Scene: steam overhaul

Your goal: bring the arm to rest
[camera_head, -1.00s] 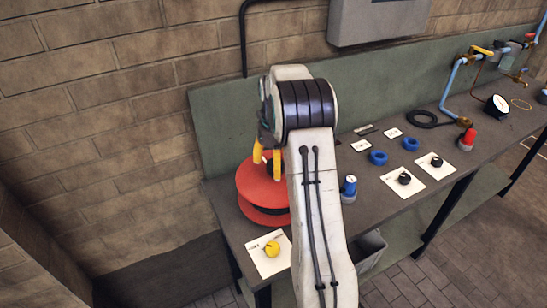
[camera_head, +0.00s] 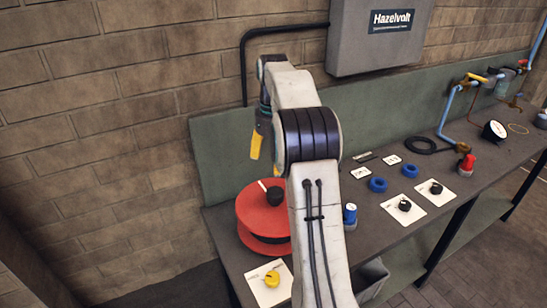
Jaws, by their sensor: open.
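My arm rises through the middle of the view, bent at a dark ribbed joint. My gripper (camera_head: 256,145) hangs from its far end, pointing down, with yellow fingertips. It is open, and nothing shows between the fingers. A black knob with a pale pointer (camera_head: 273,195) shows on top of the red thing. My arm hides part of the red thing's right side.
The bench (camera_head: 380,225) runs to the back right. It bears a yellow knob on a white card (camera_head: 271,279), blue rings (camera_head: 378,184), black knobs on cards (camera_head: 404,205), a red-topped item (camera_head: 466,164) and a gauge (camera_head: 495,131). A grey Hazelvolt box (camera_head: 380,38) hangs on the brick wall.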

